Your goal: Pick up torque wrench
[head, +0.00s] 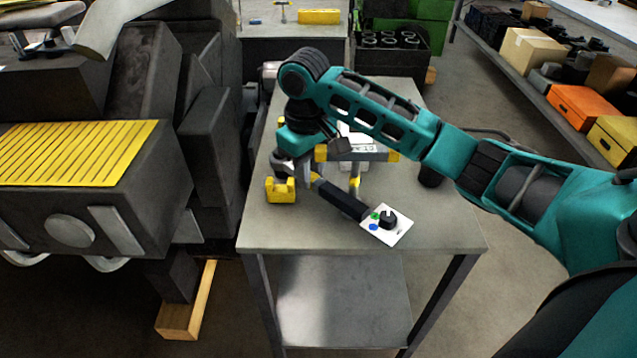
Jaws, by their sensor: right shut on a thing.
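The torque wrench (341,197) shows as a dark bar slanting down to the right above the bench top, with a yellow band near its upper left end. My right gripper (292,174) is at that upper left end and is shut on it. The wrist and a yellow notched block hide much of the grip, so the exact contact is unclear. The wrench's lower right end meets or overlaps a white panel (396,236) with a black knob and green and blue spots. My left gripper is out of view.
A grey frame with yellow ends (357,154) stands close behind the wrench on the grey bench (440,229). A dark cylinder (430,177) stands to its right. The large dark engine (150,218) is at left. A stocked shelf is at right. The front of the bench top is clear.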

